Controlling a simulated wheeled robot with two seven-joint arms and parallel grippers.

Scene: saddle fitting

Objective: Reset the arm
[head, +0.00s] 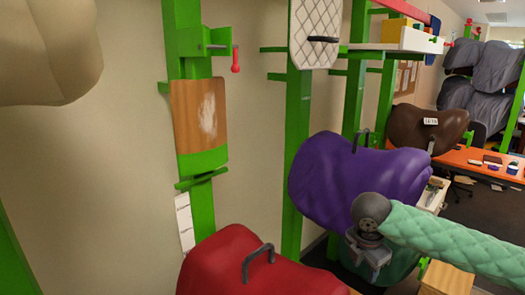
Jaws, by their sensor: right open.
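My right arm (455,240), in a mint-green quilted sleeve, reaches in from the right edge. It ends in a dark rounded wrist. My right gripper (369,262) hangs below the wrist, pointing down, open, with nothing seen between its fingers. It shows in front of the lower part of a purple covered saddle (345,175) and a dark green rounded thing (395,270); I cannot tell whether it touches either. My left arm and left gripper are not in view.
A red covered saddle (235,265) with a handle stands at the bottom, left of the gripper. Green posts (297,150) with brackets line the beige wall. A brown saddle (430,127) and an orange table (470,160) are farther back. A beige rounded form (45,50) fills the upper left.

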